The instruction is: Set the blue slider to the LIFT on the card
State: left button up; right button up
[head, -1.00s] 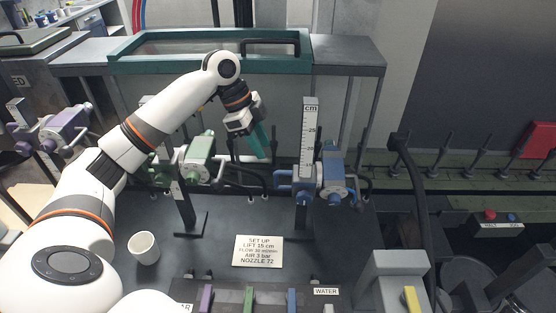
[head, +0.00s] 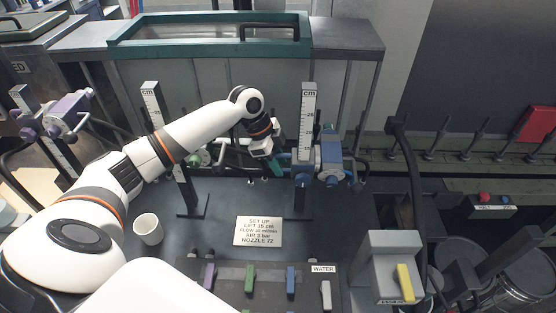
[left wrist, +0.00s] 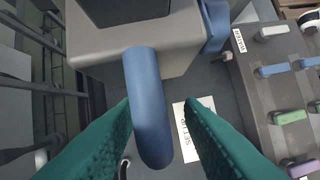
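The blue slider (head: 328,165) sits on a tall post with a white cm scale (head: 308,115), well below the top. Its exact reading is too small to tell. The card (head: 258,231) on the bench says LIFT 15 cm, with lines for flow, air and nozzle. My left gripper (head: 281,163) has teal fingers and is at the slider's left side. In the left wrist view its fingers are open, one on each side of the slider's blue handle (left wrist: 148,105). Contact with the handle cannot be made out. My right gripper is not in view.
A post with a green slider (head: 193,160) is partly behind my left arm. A purple slider (head: 68,113) is at the far left. A white cup (head: 148,229) stands left of the card. A panel of coloured levers (head: 250,280) is in front. A black hose (head: 398,150) rises at the right.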

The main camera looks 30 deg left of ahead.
aim_at(280, 154)
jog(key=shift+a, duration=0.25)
